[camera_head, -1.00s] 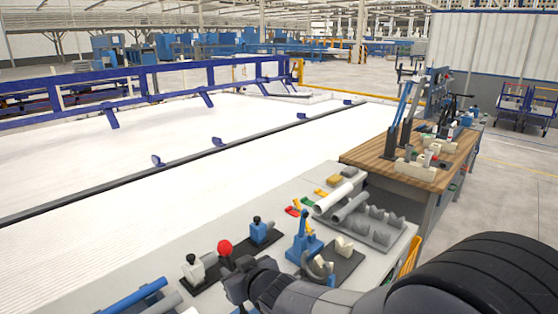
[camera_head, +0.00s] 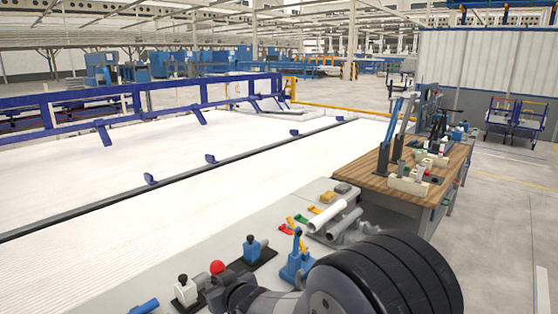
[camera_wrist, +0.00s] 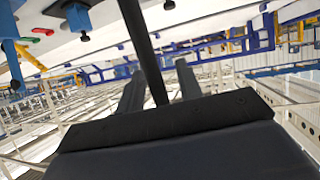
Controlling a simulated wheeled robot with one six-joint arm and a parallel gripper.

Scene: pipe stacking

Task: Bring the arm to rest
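My gripper (camera_head: 215,292) shows at the bottom of the head view, in front of the red ball knob (camera_head: 217,267) on the bench; whether it touches anything is unclear there. In the wrist view its two dark fingers (camera_wrist: 160,86) stand apart, with a dark bar (camera_wrist: 140,40) seen between them. I see no pipe held. My arm's large black ribbed joint (camera_head: 390,275) fills the lower right of the head view and hides part of the bench.
The grey bench (camera_head: 120,292) carries a white pipe (camera_head: 327,216), a blue lever clamp (camera_head: 297,262), and a blue clamp (camera_head: 252,248). A wooden workbench (camera_head: 410,182) with tools stands at the right. The white bed (camera_head: 90,180) beyond is largely clear. Open floor lies at the far right.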

